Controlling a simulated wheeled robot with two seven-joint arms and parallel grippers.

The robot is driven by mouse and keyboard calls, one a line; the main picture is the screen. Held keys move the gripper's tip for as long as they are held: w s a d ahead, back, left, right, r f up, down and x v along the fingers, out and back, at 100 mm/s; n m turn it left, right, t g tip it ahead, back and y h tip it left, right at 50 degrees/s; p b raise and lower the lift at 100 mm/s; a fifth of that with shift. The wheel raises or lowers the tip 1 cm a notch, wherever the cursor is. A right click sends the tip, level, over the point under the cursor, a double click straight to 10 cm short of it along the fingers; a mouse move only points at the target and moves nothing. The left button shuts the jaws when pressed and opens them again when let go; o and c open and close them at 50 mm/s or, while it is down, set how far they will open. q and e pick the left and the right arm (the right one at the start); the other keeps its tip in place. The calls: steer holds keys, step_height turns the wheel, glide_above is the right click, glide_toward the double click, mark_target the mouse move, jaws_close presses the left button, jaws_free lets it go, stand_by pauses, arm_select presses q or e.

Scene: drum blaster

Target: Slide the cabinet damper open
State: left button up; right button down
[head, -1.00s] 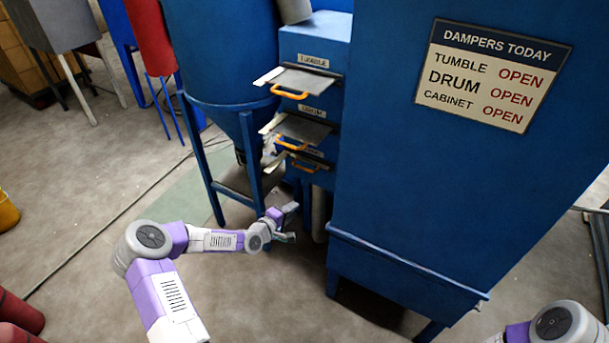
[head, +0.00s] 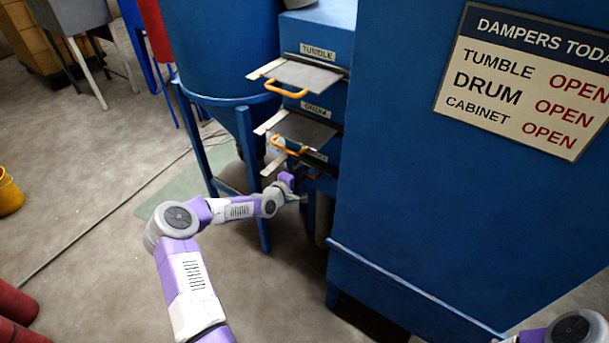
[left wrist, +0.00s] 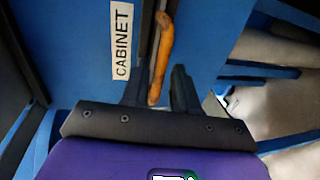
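The cabinet damper is the lowest of three on the blue housing; its label (head: 317,156) shows in the head view, and its handle is hard to make out there. In the left wrist view the CABINET label (left wrist: 122,40) is beside the orange cabinet handle (left wrist: 162,62), which lies close to the blue face. My left gripper (head: 297,193) is at the housing, below the drum damper. In the left wrist view its dark fingers (left wrist: 160,88) are apart, with the handle's end between them and a gap to the right finger. My right gripper is out of view.
The tumble plate (head: 299,75) and drum plate (head: 303,128) stick out above, with orange handles. A blue leg (head: 250,170) stands left of my left gripper. A large blue cabinet with a sign (head: 530,80) reading all three dampers OPEN fills the right.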

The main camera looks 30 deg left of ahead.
arm_select(q)
steer(key=shift+x, duration=0.75)
steer(key=shift+c, duration=0.4)
jaws_close()
